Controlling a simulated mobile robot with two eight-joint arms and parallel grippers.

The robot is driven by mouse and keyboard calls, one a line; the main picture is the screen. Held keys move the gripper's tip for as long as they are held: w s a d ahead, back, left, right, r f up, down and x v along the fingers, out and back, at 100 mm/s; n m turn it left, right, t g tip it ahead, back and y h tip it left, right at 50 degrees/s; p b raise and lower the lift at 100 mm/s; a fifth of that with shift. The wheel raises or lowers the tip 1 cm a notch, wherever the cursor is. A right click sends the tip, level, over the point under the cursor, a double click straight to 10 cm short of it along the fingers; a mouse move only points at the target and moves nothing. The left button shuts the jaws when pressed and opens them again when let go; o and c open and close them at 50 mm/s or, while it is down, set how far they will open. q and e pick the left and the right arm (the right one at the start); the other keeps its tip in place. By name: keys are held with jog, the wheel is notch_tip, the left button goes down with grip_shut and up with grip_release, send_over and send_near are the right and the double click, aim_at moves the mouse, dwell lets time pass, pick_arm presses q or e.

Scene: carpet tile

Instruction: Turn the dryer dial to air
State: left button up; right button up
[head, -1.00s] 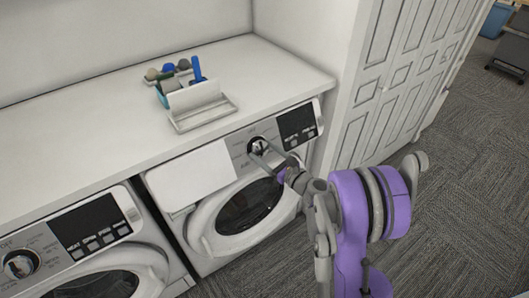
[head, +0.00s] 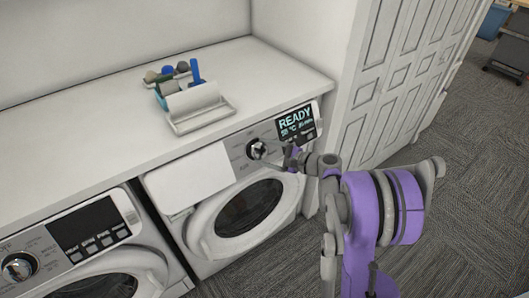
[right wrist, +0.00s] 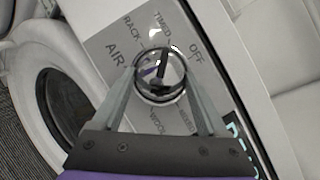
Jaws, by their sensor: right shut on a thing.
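The dryer dial (head: 257,149) is a round silver knob with a dark centre on the right machine's grey panel. In the right wrist view the dial (right wrist: 160,76) is ringed by printed words, including AIR, RACK, TIMED and OFF. A dark bar crosses its face, with its upper end toward TIMED; I cannot tell which end is the pointer. My right gripper (head: 268,151) reaches in from the right and is shut on the dial, one finger on each side. The display (head: 297,123) beside the dial is lit and reads READY. My left gripper is not in view.
A second machine with its own dial (head: 19,266) stands at the left. A white countertop (head: 90,120) above carries a caddy (head: 205,117) with a blue-handled brush. A white cabinet (head: 385,90) stands right of the dryer. Carpet floor is open at the right.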

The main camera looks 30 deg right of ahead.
jog(key=n, duration=0.1)
jog(key=n+g, duration=0.1)
jog(key=n, duration=0.1)
jog(key=n+g+p, duration=0.1)
jog(key=shift+w+d+r+n, duration=0.1)
jog(key=shift+r+n, duration=0.2)
jog(key=shift+n, duration=0.1)
jog(key=n, duration=0.1)
jog(key=n+g+p, duration=0.1)
jog(key=n, duration=0.1)
jog(key=n+g, duration=0.1)
jog(key=shift+w+r+h+p, duration=0.1)
jog(key=shift+r+h+p, duration=0.15)
jog(key=shift+h+p, duration=0.05)
jog(key=n, duration=0.2)
jog(key=n+g+h+p, duration=0.1)
jog(key=n, duration=0.1)
jog(key=shift+w+a+r+g+h, duration=0.1)
jog(key=shift+a+r+g+h, duration=0.1)
jog(key=shift+g+h, duration=0.1)
jog(key=shift+n+g+h+p, duration=0.4)
jog(key=shift+n+h, duration=0.4)
jog(key=shift+n, duration=0.7)
jog(key=shift+a, duration=0.1)
jog(key=o, duration=1.3)
jog(key=shift+c, duration=0.2)
